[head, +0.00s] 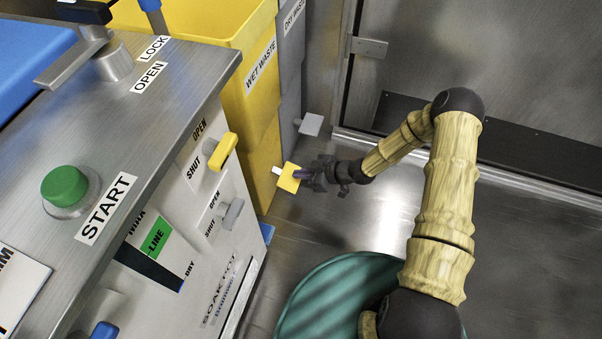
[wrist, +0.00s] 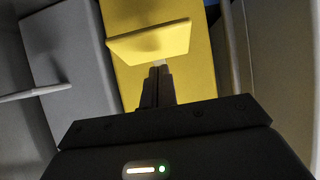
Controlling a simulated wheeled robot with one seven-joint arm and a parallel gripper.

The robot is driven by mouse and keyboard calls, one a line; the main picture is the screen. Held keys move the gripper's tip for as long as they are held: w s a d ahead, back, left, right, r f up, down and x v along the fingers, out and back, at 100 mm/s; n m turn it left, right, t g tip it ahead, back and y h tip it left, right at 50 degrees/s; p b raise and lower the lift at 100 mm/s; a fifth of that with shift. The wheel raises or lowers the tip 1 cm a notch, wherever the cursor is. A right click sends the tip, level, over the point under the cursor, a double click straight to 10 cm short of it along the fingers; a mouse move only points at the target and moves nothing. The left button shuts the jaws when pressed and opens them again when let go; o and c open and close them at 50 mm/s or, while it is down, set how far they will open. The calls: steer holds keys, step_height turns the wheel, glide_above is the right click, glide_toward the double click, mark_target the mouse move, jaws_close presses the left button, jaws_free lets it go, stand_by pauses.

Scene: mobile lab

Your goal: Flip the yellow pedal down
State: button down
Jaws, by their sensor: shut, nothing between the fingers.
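The yellow pedal (head: 289,177) sticks out from the lower front of the yellow WET WASTE bin (head: 259,116) on a short light stem. My gripper (head: 305,174) is shut and empty, with its tips right at the pedal in the head view. In the wrist view the pedal (wrist: 149,44) is a wide yellow plate across the yellow bin front, and the shut fingertips (wrist: 158,72) sit just at its near edge. I cannot tell whether they touch it. The pedal appears to stick out from the bin; its exact tilt is unclear.
A grey DRY WASTE bin (head: 291,77) with a grey pedal (head: 311,124) stands beside the yellow one. A steel counter (head: 130,110) with a yellow handle (head: 223,151) and a grey handle (head: 232,213) is at left. A green round object (head: 335,290) is below my arm. Floor at right is clear.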

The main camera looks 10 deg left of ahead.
steer(key=r+p+v, duration=0.1)
steer(key=p+v, duration=0.6)
steer(key=v, duration=0.5)
steer(key=shift+r, duration=0.2)
steer(key=shift+s+a, duration=0.1)
steer(key=shift+a, duration=0.05)
steer(key=shift+p, duration=0.3)
